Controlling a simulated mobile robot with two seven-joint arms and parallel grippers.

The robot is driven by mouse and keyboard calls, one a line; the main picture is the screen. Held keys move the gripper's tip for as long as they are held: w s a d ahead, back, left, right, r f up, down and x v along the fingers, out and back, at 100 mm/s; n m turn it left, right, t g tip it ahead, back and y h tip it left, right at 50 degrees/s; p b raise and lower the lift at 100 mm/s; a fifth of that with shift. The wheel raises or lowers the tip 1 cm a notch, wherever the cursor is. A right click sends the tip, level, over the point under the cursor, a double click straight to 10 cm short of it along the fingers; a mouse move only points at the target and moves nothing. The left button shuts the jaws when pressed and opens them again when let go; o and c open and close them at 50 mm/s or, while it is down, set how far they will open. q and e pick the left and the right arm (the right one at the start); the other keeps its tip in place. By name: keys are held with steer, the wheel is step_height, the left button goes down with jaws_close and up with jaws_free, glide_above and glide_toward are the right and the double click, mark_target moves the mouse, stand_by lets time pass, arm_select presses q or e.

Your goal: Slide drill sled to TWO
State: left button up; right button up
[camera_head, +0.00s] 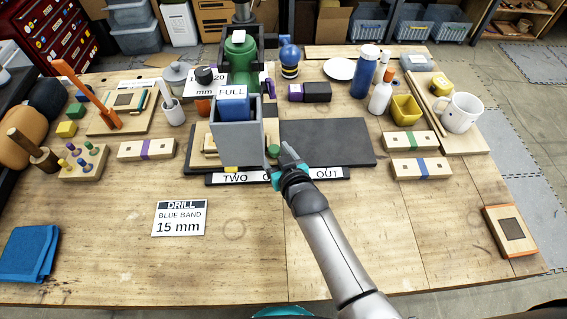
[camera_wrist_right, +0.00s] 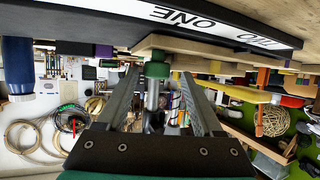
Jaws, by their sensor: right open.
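The drill sled (camera_head: 208,143) is a light wooden board at the left end of a dark track (camera_head: 328,140), partly hidden by a grey box-shaped guard. Its green knob (camera_head: 273,150) sticks out at the front right. A label strip (camera_head: 240,178) along the track's front shows TWO and OUT; my gripper covers the middle word. My right gripper (camera_head: 288,158) is at the knob's right. In the upside-down wrist view the open fingers (camera_wrist_right: 155,95) lie either side of the green knob (camera_wrist_right: 157,70) and its metal stem; I cannot tell if they touch. The strip (camera_wrist_right: 215,20) reads ONE and TWO there.
A green drill machine (camera_head: 240,60) stands behind the grey guard (camera_head: 240,135), which holds a blue block. A sign (camera_head: 180,218) reads "DRILL BLUE BAND 15 mm". Banded wood blocks (camera_head: 147,150) lie left and right (camera_head: 421,168). The front of the bench is mostly clear.

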steer(key=p+v, duration=0.2)
steer(key=v, duration=1.3)
